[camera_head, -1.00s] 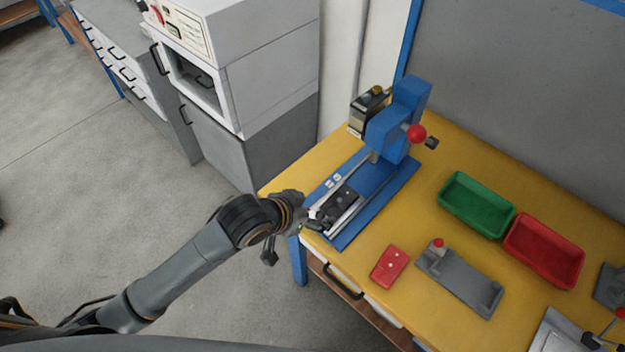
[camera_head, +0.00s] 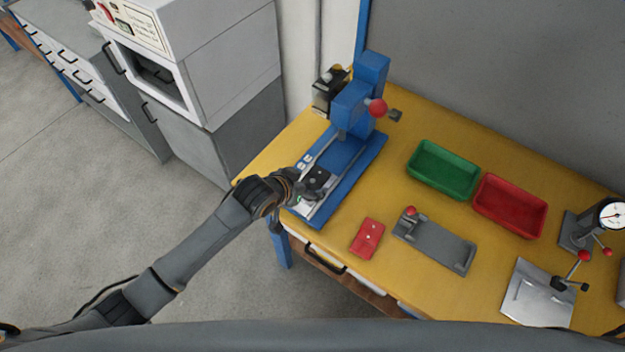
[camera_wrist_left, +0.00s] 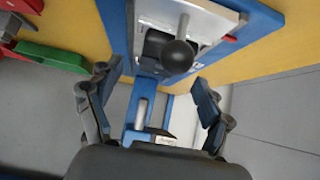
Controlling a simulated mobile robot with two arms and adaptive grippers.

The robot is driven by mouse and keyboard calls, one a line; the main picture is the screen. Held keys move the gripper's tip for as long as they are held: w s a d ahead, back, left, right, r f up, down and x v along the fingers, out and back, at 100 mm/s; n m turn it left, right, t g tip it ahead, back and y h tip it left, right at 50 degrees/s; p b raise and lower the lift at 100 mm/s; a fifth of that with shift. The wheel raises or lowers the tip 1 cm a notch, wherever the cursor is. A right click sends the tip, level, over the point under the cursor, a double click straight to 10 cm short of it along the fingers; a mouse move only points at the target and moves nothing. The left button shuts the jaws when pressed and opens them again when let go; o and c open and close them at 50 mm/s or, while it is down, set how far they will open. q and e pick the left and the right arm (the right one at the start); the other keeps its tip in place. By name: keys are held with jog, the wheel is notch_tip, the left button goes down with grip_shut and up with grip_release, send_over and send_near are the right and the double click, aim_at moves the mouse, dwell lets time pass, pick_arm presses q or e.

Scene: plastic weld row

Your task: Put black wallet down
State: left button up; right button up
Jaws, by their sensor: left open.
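The black wallet (camera_head: 317,178) lies on the silver slide of the blue press (camera_head: 345,158) at the back left of the yellow table. My left gripper (camera_head: 308,192) is at the front end of that slide, close to the wallet; its fingertips are hard to make out in the head view. In the left wrist view its two fingers (camera_wrist_left: 155,88) are spread apart with nothing between them. A dark block, probably the wallet (camera_wrist_left: 152,46), shows beyond the fingers, partly hidden by a black ball knob (camera_wrist_left: 178,56). My right gripper is out of view.
A red wallet-like piece (camera_head: 368,238) lies right of the press. Beside it are a grey fixture (camera_head: 436,245), a green tray (camera_head: 443,170) and a red tray (camera_head: 510,206). A silver plate (camera_head: 537,293) and a dial gauge (camera_head: 608,215) stand farther right. Bare tabletop shows between them.

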aim_at(313, 182)
pick_arm(q)
jog(key=shift+x, duration=1.4)
jog(key=shift+r, duration=0.1)
jog(key=c, duration=1.3)
jog(key=shift+c, duration=0.2)
jog(key=shift+r, duration=0.1)
